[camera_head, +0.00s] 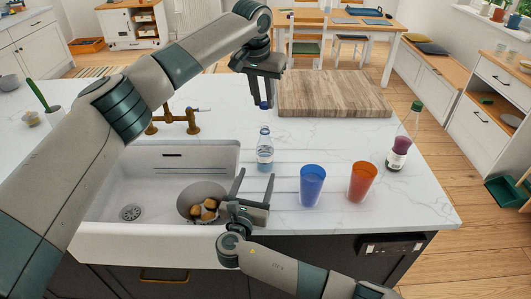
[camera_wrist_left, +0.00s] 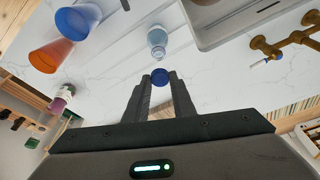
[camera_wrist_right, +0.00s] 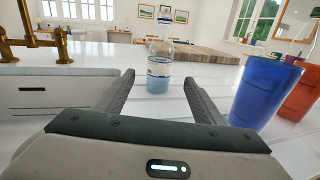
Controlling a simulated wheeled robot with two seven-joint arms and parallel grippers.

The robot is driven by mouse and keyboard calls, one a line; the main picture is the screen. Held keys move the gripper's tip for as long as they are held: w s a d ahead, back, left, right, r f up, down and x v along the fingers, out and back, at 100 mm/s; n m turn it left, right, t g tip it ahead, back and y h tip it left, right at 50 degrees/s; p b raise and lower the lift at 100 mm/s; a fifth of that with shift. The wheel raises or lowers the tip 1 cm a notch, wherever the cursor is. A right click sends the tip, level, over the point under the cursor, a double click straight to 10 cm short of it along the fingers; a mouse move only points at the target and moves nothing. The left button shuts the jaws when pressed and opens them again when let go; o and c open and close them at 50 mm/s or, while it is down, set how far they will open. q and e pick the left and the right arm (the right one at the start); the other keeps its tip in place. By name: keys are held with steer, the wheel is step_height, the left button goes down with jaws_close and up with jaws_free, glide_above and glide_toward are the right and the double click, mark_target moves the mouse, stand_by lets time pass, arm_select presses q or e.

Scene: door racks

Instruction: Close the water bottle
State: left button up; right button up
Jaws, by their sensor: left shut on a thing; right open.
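The clear water bottle (camera_head: 265,152) stands upright on the white counter, right of the sink, with bluish water low in it. Its open mouth faces the left wrist view (camera_wrist_left: 157,52). My left gripper (camera_head: 263,99) is shut on a small blue cap (camera_head: 263,105), held above the bottle with a gap between them. The cap also shows between the fingertips in the left wrist view (camera_wrist_left: 160,76). My right gripper (camera_head: 255,182) is open and empty, low in front of the bottle. In the right wrist view the bottle (camera_wrist_right: 158,70) appears between its fingers, beyond the tips.
A blue cup (camera_head: 312,186) and an orange cup (camera_head: 361,183) stand right of the bottle. A green-capped bottle (camera_head: 402,140) is farther right. A wooden board (camera_head: 333,94) lies behind. The sink (camera_head: 150,185), holding a bowl (camera_head: 190,199), and a brass faucet (camera_head: 178,121) are at left.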

mark_target(263, 159)
arm_select(q)
steer(key=shift+s, duration=0.1)
steer(key=shift+w+f, duration=0.15)
steer(key=shift+w, duration=0.1)
arm_select(e)
steer(key=shift+w+d+f, duration=0.1)
steer(key=shift+w, duration=0.65)
steer(key=x, duration=1)
steer(key=shift+w+d, duration=0.15)
steer(key=shift+w, duration=0.15)
arm_select(q)
steer(key=shift+s, duration=0.1)
arm_select(e)
steer(key=shift+c, duration=0.5)
jaws_close()
arm_select(q)
steer(key=shift+f, duration=2.4)
